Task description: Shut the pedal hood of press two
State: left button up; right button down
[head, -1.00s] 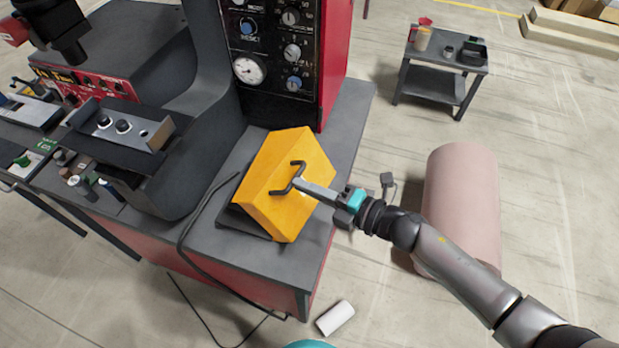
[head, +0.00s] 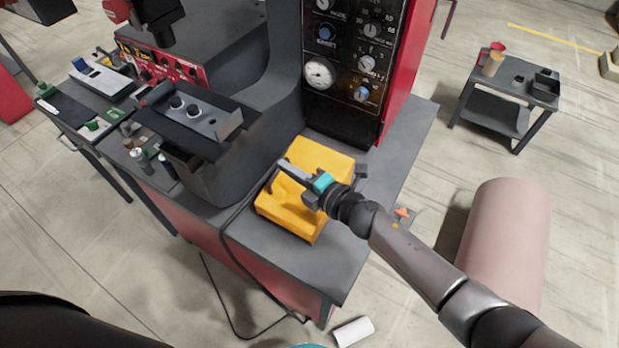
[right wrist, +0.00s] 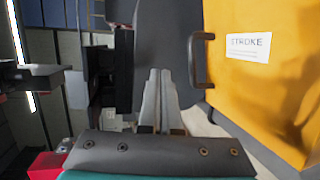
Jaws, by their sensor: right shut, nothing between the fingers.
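The yellow pedal hood (head: 310,224) sits low and roughly level on the grey bench of the press (head: 375,65). I cannot tell whether its edge meets its base all round. My right gripper (head: 287,167) is over the hood's far left part, shut and empty. In the right wrist view its fingers (right wrist: 160,78) stand together, left of the dark handle (right wrist: 197,62) on the yellow face, with a small gap showing. A white label reading STROKE (right wrist: 248,47) is on that face. My left gripper is not in view.
A black cable (head: 228,235) runs along the hood's left side and down to the floor. The press frame with a dark fixture (head: 205,118) stands to the left. A pink roll (head: 505,240) and a small cart (head: 505,95) stand right. Bench right of the hood is clear.

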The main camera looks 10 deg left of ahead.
aim_at(273, 177)
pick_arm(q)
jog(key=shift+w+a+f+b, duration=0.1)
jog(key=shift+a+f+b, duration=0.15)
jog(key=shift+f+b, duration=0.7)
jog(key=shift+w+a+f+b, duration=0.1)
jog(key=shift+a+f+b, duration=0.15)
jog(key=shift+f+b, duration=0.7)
pick_arm(e)
jog(key=shift+w+a+f, duration=0.25)
jog(key=shift+a+f, duration=0.35)
jog(key=shift+a, duration=0.15)
jog(key=shift+w+a+f, duration=0.25)
jog(key=shift+a+f, duration=0.3)
jog(key=shift+a, duration=0.25)
jog(key=shift+w+a+f, duration=0.25)
jog(key=shift+a+f, duration=0.35)
jog(key=shift+a, duration=0.15)
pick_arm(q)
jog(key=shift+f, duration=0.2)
